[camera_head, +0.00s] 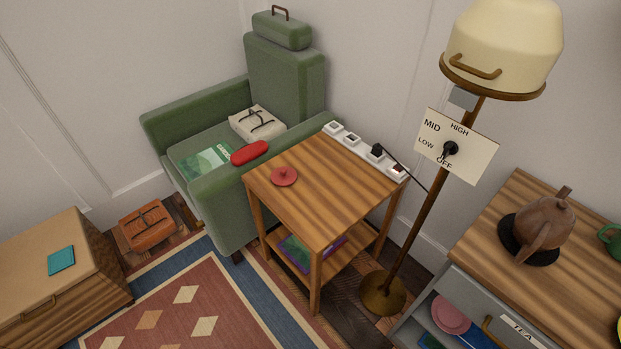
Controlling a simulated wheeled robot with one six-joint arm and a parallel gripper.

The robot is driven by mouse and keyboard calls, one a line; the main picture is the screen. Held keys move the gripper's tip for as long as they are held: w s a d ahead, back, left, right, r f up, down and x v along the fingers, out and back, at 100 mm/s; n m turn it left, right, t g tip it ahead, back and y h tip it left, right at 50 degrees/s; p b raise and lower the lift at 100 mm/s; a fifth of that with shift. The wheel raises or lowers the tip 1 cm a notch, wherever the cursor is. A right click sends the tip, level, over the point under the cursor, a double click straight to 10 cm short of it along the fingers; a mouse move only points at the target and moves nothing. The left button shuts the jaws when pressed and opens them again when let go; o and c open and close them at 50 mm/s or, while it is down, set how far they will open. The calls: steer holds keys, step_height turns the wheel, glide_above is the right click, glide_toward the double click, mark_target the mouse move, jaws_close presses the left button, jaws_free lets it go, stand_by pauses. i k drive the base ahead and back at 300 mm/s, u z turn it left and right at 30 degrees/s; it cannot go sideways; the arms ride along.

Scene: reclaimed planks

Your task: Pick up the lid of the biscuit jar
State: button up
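A small round red lid (284,176) with a low knob lies flat on the wooden side table (325,215), near its left corner. It looks like a jar lid, but I cannot tell for sure that it is the biscuit jar's. No biscuit jar can be made out in this view. My gripper is not in view.
A power strip (364,150) with plugs and a cable lines the table's back edge. A floor lamp (410,240) with a dial sign (475,158) stands right of it. A green armchair (235,215) adjoins the left. A drawer cabinet (500,215) with a brown teapot (540,222) is at right.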

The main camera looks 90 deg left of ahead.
mark_target(282, 176)
steer(key=i, duration=0.95)
steer(key=u, duration=3.45)
steer(key=i, duration=0.5)
steer(key=k, duration=0.5)
steer(key=u, duration=1.55)
steer(key=i, duration=0.7)
steer(key=z, duration=1.05)
